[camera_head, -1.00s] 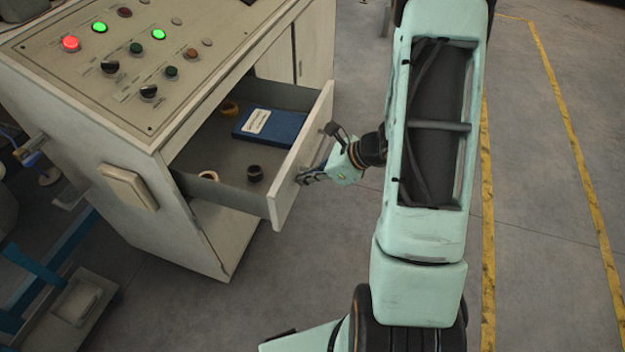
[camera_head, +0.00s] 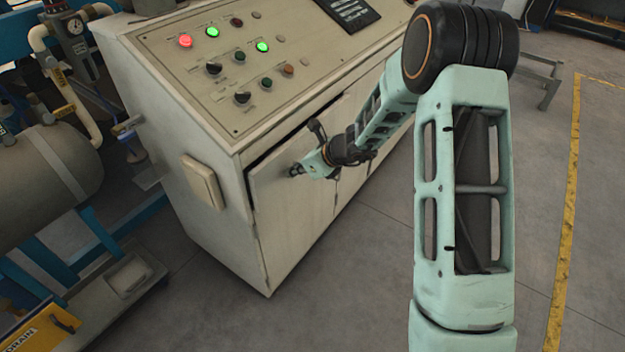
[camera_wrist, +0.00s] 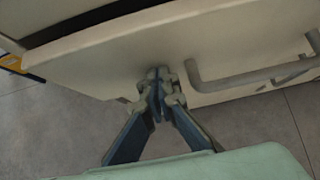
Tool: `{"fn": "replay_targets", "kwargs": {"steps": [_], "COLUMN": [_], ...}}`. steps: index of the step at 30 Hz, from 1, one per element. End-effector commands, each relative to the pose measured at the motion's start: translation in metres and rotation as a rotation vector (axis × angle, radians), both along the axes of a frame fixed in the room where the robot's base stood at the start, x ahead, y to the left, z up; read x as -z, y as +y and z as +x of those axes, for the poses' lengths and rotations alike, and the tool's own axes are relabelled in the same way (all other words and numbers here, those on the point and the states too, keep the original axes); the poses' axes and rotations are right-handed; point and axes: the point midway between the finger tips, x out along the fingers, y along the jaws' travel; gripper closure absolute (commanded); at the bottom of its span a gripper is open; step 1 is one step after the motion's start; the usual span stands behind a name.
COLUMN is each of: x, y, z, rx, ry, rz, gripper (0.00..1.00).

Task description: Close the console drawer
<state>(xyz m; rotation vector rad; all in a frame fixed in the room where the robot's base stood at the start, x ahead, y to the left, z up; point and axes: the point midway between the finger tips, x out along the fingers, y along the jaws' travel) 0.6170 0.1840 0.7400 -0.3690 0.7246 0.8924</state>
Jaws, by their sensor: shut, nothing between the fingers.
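The console drawer (camera_head: 270,178) is pushed almost into the pale console, and its inside is hidden. A narrow dark gap shows along the top of its front. In the wrist view, the drawer front (camera_wrist: 105,52) spans the picture, with the dark gap above it. Its bar handle (camera_wrist: 240,78) is right of my fingers. My gripper (camera_head: 297,170) is shut and empty, with its fingertips at the drawer front, seemingly touching it. The closed fingertips also show in the wrist view (camera_wrist: 158,76), beside the handle and not around it.
The console top (camera_head: 235,70) carries lit buttons and several knobs. A light box (camera_head: 203,181) sticks out from the console's left side. A grey tank (camera_head: 45,175) and blue frames stand at the left. The floor (camera_head: 375,270) in front of the console is clear.

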Motion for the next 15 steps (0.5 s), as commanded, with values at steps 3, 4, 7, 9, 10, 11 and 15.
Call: {"fn": "replay_targets", "kwargs": {"steps": [3, 4, 7, 9, 10, 11, 15], "x": [-0.001, -0.001, 0.0, 0.0, 0.0, 0.0, -0.001], "y": [0.014, 0.017, 0.023, 0.026, 0.027, 0.028, 0.03], "z": [0.01, 0.012, 0.017, 0.019, 0.02, 0.02, 0.022], "rx": [-0.001, -0.001, -0.001, 0.0, -0.001, -0.001, -0.001], "ry": [0.0, -0.001, 0.0, 0.0, -0.001, -0.001, -0.002], "rz": [0.0, 0.0, 0.0, 0.0, 0.0, 0.0, 0.001], "gripper": [1.0, 1.0, 1.0, 1.0, 1.0, 1.0, 1.0]}}
